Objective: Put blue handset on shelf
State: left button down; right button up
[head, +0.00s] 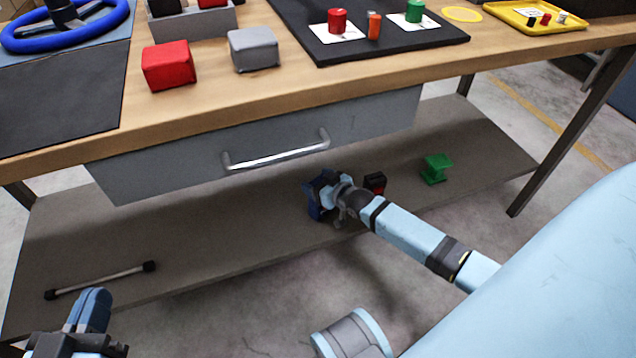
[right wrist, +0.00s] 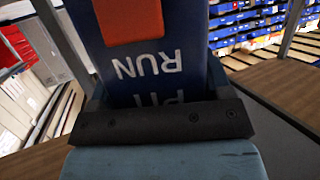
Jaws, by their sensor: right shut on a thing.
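The blue handset (right wrist: 155,65) fills the middle of the right wrist view, with an orange patch and upside-down white lettering. My right gripper (head: 322,195) is shut on it. In the head view the handset (head: 313,208) shows as a small dark blue part at the gripper, over the front part of the grey lower shelf (head: 210,235). I cannot tell whether the handset touches the shelf. My left gripper (head: 90,312) is at the bottom left, in front of the shelf; its finger gap is not clear.
On the shelf are a black-and-red object (head: 375,183) close beside my right gripper, a green spool-like piece (head: 436,168), and a bar with black ends (head: 100,280). A grey drawer (head: 380,117) with a handle hangs above. The shelf's middle left is clear.

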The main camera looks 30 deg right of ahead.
jog(key=o, duration=1.5)
jog(key=shift+f, duration=0.1)
jog(key=shift+r, duration=0.2)
jog(key=p+v, duration=0.2)
jog(key=v, duration=0.2)
jog(key=shift+s+r, duration=0.1)
jog(key=shift+s, duration=0.05)
pick_arm(q)
jog(key=shift+s+d+r+n+p, duration=0.2)
jog(key=shift+s+r+n+p, duration=0.2)
jog(key=shift+r+n+p, duration=0.25)
jog(key=shift+s+d+r+n+p, duration=0.15)
jog(key=shift+s+r+n+p, duration=0.25)
jog(key=shift+r+p, duration=0.4)
pick_arm(e)
jog(key=v, duration=0.7)
jog(key=shift+s, duration=0.35)
pick_arm(q)
jog(key=shift+f, duration=0.1)
pick_arm(e)
jog(key=shift+d, duration=0.1)
